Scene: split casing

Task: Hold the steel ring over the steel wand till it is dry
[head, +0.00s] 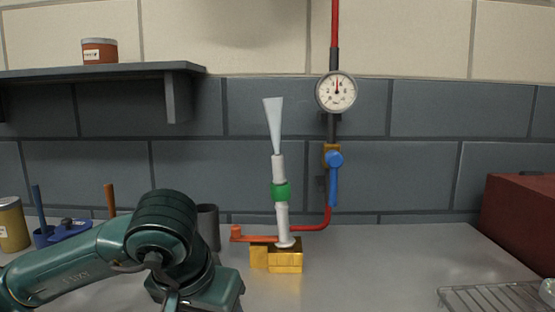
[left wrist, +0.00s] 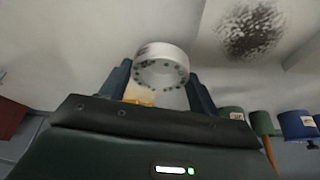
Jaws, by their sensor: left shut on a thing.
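The steel wand (head: 281,217) stands nearly upright on a brass block (head: 286,262), with a green sleeve (head: 281,191) around its middle. A pale cone-shaped plume (head: 274,124) rises from its top. My left gripper (left wrist: 160,76) is shut on the steel ring (left wrist: 162,56), which sits between its fingertips in the left wrist view. Small dark spots line the ring's edge; I cannot tell whether they are drops or holes. In the head view my left arm is low, left of the wand, and the ring and fingertips are not visible. My right gripper is not in view.
An orange-red lever (head: 252,238) sticks out left of the brass block. Behind are a gauge (head: 336,92) and a blue valve handle (head: 334,182). A grey cup (head: 208,226) stands behind my left arm. A wire rack (head: 492,297) lies right; the counter between is clear.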

